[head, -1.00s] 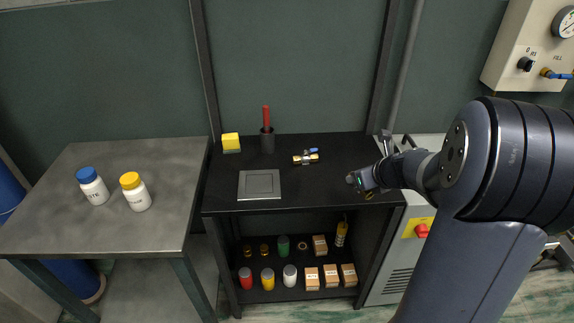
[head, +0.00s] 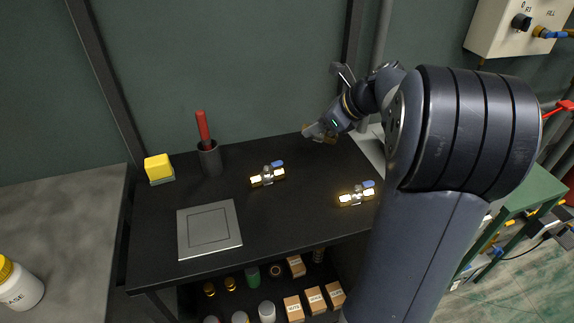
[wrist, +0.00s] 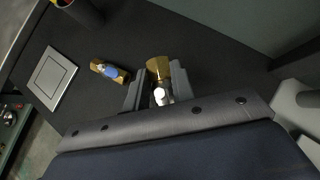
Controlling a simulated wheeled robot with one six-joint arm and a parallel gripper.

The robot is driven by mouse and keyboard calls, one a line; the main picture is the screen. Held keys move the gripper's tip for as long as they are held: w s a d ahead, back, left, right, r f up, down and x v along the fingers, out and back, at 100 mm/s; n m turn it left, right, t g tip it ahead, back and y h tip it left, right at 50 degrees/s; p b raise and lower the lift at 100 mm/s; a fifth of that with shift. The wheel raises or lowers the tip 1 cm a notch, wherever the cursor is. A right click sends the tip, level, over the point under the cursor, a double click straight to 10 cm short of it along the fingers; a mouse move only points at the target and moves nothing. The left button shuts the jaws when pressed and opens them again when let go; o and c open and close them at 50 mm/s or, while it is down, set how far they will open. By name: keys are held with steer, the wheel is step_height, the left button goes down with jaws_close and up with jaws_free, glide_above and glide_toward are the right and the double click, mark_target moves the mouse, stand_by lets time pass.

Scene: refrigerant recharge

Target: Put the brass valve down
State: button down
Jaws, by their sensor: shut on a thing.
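My gripper (head: 318,133) is over the back right part of the black bench, shut on a brass valve. In the wrist view the held valve (wrist: 158,68) shows a brass end and a silvery body between the two fingers; the rest is hidden. I cannot tell for sure whether it touches the bench. A brass valve with a blue handle (head: 267,176) lies at the middle of the bench and also shows in the wrist view (wrist: 108,72), left of my gripper. Another blue-handled brass valve (head: 356,196) lies at the right front, beside my arm.
The black bench top (head: 300,215) is clear between the valves and the square grey plate (head: 209,229). A dark cup (head: 209,158) with a red-handled tool and a yellow block (head: 158,168) stand at the back left. Cartons and jars sit on the shelf below.

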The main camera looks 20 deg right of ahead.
mark_target(335, 142)
step_height(335, 142, down, 8)
steer(key=shift+f+b, duration=0.15)
steer(key=shift+b, duration=0.9)
steer(key=shift+f, duration=0.1)
steer(key=c, duration=1.2)
jaws_free()
steer(key=shift+s+d+r, duration=0.1)
steer(key=shift+r, duration=0.15)
steer(key=p+v, duration=0.2)
steer(key=v, duration=0.9)
steer(key=shift+s+r+p, duration=0.25)
steer(key=shift+p, duration=0.05)
steer(key=shift+d, duration=0.1)
